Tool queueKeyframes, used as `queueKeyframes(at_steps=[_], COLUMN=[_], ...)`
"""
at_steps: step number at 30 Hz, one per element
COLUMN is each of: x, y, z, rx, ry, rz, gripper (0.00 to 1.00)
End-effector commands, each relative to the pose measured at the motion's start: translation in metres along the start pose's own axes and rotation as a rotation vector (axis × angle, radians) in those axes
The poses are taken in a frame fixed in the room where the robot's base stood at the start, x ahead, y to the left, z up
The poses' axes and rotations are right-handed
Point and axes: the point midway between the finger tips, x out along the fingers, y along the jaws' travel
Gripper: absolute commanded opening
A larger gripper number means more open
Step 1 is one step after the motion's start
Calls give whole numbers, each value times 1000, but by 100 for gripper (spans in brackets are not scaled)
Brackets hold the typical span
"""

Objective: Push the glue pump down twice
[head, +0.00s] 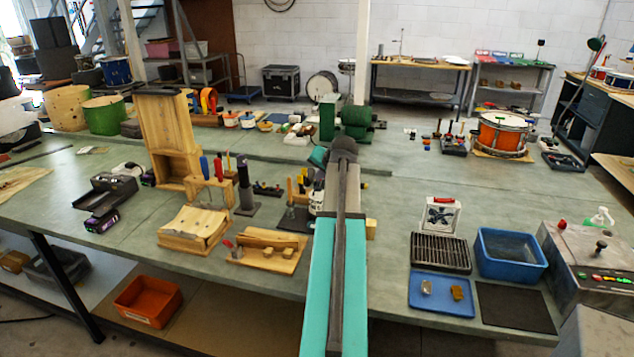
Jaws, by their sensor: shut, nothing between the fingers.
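My gripper is hidden behind the arm. A whitish round thing (315,203) shows only in part at the arm's left edge, and I cannot tell what it is.
A grey machine (590,262) with buttons stands at the right end. Near it are a blue bin (511,254), a black rack (440,253) and a blue tray (441,306). A drum (502,135) stands behind.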

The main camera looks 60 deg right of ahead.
Motion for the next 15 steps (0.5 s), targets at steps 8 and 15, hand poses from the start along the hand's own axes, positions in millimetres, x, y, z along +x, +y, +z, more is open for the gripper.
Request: queueKeyframes(at_steps=[8, 15], x=[-1, -5], y=[0, -2], z=[0, -3], rx=[0, 0], ry=[-6, -5], rz=[4, 5], gripper=[0, 0])
